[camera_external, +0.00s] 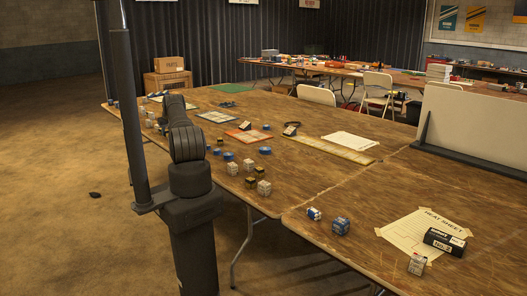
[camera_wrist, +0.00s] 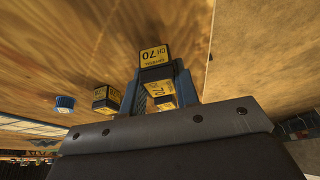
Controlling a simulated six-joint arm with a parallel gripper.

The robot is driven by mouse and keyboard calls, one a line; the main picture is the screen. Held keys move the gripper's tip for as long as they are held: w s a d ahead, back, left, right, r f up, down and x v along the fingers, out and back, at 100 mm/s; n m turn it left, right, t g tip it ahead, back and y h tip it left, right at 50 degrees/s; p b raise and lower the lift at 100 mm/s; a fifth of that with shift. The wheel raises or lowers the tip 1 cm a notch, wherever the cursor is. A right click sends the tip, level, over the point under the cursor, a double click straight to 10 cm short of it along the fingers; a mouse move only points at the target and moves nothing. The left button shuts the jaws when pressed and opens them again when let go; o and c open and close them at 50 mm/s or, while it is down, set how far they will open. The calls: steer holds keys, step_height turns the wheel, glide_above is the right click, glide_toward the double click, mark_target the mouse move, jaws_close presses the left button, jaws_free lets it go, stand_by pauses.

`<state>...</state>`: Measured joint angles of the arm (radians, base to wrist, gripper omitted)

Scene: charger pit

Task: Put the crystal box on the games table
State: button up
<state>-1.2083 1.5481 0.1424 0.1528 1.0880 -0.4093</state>
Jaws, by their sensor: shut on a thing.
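In the wrist view, my gripper (camera_wrist: 161,76) has its two blue-grey fingers closed on a small black-and-yellow box (camera_wrist: 160,92) marked 70. I take it to be the crystal box. Another yellow label with "70" (camera_wrist: 153,56) shows just beyond the fingertips. I cannot tell whether it belongs to the same box or a second one. In the external view my arm hides the gripper and the held box. No table there is plainly marked as the games table; the long wooden table (camera_external: 325,180) carries flat boards and small boxes.
Another black-and-yellow box (camera_wrist: 106,100) and a blue item (camera_wrist: 65,103) are near the gripper. Several small boxes, including a white one (camera_external: 264,188), stand along the near edge. A heat sheet (camera_external: 420,232) lies right. A white panel (camera_external: 475,125) stands upright. A second table (camera_external: 320,71) is behind.

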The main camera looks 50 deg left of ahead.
steer(key=shift+f, duration=0.7)
steer(key=shift+f, duration=0.1)
steer(key=o, duration=0.9)
steer(key=shift+o, duration=0.2)
steer(key=shift+d+r, duration=0.1)
steer(key=shift+r, duration=0.45)
steer(key=v, duration=1.1)
steer(key=shift+d, duration=0.15)
steer(key=shift+f, duration=0.15)
